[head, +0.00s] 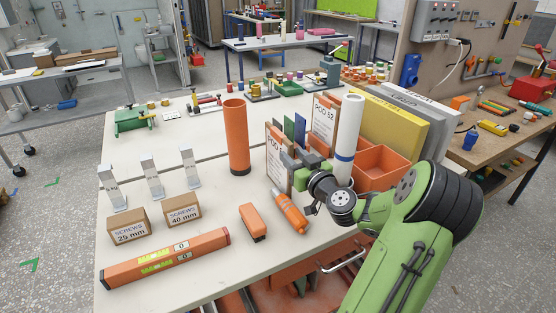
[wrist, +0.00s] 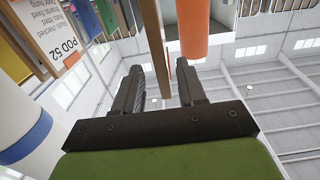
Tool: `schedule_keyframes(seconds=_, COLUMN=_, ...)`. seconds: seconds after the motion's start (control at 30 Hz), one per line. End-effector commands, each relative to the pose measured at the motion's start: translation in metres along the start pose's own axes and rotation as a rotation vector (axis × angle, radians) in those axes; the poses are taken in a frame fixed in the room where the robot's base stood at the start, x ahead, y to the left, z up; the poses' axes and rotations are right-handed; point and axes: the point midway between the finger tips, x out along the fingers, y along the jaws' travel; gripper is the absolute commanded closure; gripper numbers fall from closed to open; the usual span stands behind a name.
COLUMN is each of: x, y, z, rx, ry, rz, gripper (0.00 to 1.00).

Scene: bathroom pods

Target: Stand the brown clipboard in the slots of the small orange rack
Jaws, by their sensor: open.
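A clipboard with a white sheet marked POD (head: 276,158) stands upright near the middle of the table, directly in front of my gripper (head: 291,160). In the wrist view, the brown edge of a board (wrist: 154,40) runs between the two open fingers of my gripper (wrist: 166,85), with gaps visible beside it. A second clipboard, marked POD 52 (head: 324,122), stands behind; it also shows in the wrist view (wrist: 66,45). Blue and green boards (head: 300,129) stand between them. The orange rack is mostly hidden, and I cannot tell how the nearer clipboard sits in it.
A tall orange tube (head: 237,138) stands left of the clipboards. A white roll with a blue band (head: 347,138) stands close behind my gripper. An orange bin (head: 382,160) lies to the right. An orange cylinder (head: 290,211) and an orange block (head: 253,222) lie in front.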

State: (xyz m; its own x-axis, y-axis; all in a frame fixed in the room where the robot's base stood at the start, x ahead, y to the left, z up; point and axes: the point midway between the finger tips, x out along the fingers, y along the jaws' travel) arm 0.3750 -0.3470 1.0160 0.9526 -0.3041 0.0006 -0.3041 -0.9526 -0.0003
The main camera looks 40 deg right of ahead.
Motion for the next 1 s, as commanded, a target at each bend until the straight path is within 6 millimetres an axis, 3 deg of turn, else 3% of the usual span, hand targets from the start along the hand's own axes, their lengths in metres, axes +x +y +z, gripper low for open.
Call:
schedule_keyframes(seconds=0.23, x=0.044, y=-0.003, z=0.000, rx=0.000, ry=0.002, rz=-0.004, gripper=0.60)
schedule_keyframes(seconds=0.5, x=0.051, y=-0.003, z=0.001, rx=0.000, ry=-0.001, rz=-0.001, gripper=0.60)
schedule_keyframes(seconds=0.77, x=0.051, y=-0.003, z=0.001, rx=0.000, ry=-0.001, rz=-0.001, gripper=0.98)
schedule_keyframes(seconds=1.0, x=0.051, y=-0.003, z=0.001, rx=0.000, ry=0.000, rz=-0.001, gripper=1.00)
